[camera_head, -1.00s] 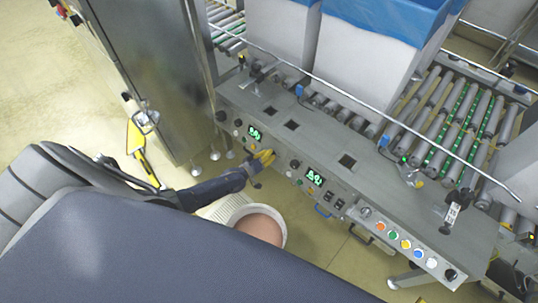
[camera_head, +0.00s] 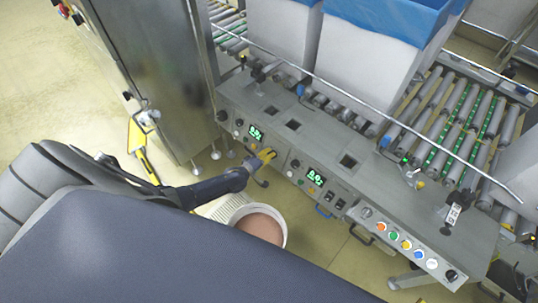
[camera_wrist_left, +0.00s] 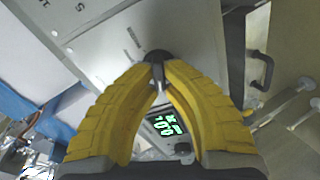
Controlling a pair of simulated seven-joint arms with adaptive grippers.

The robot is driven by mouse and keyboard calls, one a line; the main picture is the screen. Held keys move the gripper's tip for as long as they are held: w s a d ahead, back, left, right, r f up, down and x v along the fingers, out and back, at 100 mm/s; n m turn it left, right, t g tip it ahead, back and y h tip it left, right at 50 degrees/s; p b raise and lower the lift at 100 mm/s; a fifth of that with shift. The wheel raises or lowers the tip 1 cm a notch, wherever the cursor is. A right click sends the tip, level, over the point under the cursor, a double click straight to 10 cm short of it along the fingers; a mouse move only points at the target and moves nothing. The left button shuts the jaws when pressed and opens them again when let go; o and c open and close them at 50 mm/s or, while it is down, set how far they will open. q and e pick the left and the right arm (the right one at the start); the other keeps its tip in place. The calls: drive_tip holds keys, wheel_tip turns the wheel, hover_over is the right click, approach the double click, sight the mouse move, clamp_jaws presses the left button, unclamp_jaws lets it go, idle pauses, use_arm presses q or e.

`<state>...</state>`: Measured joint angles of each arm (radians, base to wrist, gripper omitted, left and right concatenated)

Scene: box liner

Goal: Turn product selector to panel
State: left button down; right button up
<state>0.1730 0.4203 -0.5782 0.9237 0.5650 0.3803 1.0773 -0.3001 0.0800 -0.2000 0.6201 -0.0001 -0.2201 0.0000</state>
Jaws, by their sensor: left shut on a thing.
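My left gripper (camera_head: 266,156) is at the front face of the grey control panel (camera_head: 330,150). In the left wrist view its yellow fingers (camera_wrist_left: 158,78) are closed together on a small black selector knob (camera_wrist_left: 157,56). The knob is mostly covered by the fingertips, so its pointer direction cannot be read. A green-lit display (camera_head: 255,133) is just left of the gripper on the panel; a green display also shows in the wrist view (camera_wrist_left: 163,126). A second green display (camera_head: 315,178) is to the right. My right gripper is not in view.
Coloured buttons (camera_head: 406,244) line the panel's right end. A roller conveyor (camera_head: 460,120) and boxes with blue liners (camera_head: 385,15) stand behind the panel. A white bin (camera_head: 262,226) stands on the floor below the gripper. A steel cabinet (camera_head: 160,70) is at the left.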

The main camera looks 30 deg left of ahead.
use_arm(q)
drive_tip(key=shift+w+r, duration=0.1)
drive_tip(key=c, duration=1.5)
unclamp_jaws()
drive_tip(key=v, duration=1.2)
drive_tip(key=shift+a, duration=0.1)
